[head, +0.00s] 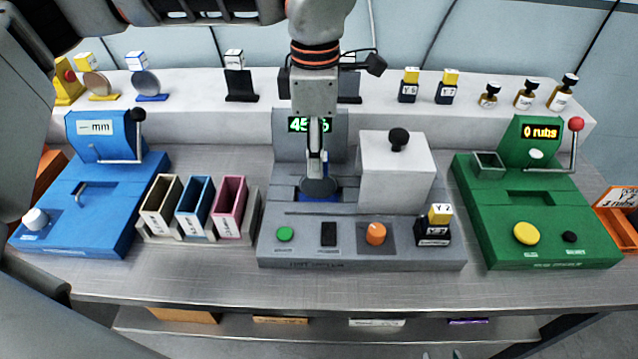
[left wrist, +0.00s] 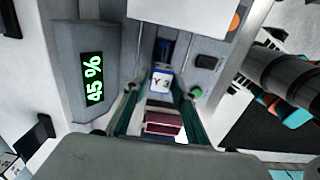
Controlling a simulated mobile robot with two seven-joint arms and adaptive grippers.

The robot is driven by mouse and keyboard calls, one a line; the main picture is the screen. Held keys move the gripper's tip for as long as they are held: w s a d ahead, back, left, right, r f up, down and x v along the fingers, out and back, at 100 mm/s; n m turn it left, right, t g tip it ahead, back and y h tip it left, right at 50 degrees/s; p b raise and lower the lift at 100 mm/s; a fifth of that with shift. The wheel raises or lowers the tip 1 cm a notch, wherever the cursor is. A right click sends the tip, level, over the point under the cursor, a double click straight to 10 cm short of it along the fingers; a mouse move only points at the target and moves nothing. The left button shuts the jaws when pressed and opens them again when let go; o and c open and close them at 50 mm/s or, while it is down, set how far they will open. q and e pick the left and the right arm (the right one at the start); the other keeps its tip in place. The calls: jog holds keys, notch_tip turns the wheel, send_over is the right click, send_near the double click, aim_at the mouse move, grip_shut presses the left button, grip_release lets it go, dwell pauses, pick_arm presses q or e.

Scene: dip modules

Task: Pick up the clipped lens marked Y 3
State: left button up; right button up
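The clipped lens marked Y 3 (left wrist: 161,81) has a white tag with a blue edge in the left wrist view. In the head view its dark round disc (head: 320,187) stands in the slot of the grey machine (head: 270,225), whose display reads 45 %. My left gripper (head: 318,165) points down right over it and hides its tag there. In the left wrist view the left gripper's fingers (left wrist: 160,95) are apart, one on each side of the tag, with a gap showing. Small tips of my right gripper (head: 441,355) show apart at the bottom edge of the head view.
A white block with a black knob (head: 397,165) stands right of the slot. Bins, the pink one (head: 230,195) nearest, stand to the left. A yellow-topped block (head: 436,225) sits front right. Other clipped lenses (head: 147,84) stand on the back shelf. Blue and green machines flank.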

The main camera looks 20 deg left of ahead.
aim_at(316, 197)
pick_arm(q)
jog(key=shift+f, duration=3)
grip_shut()
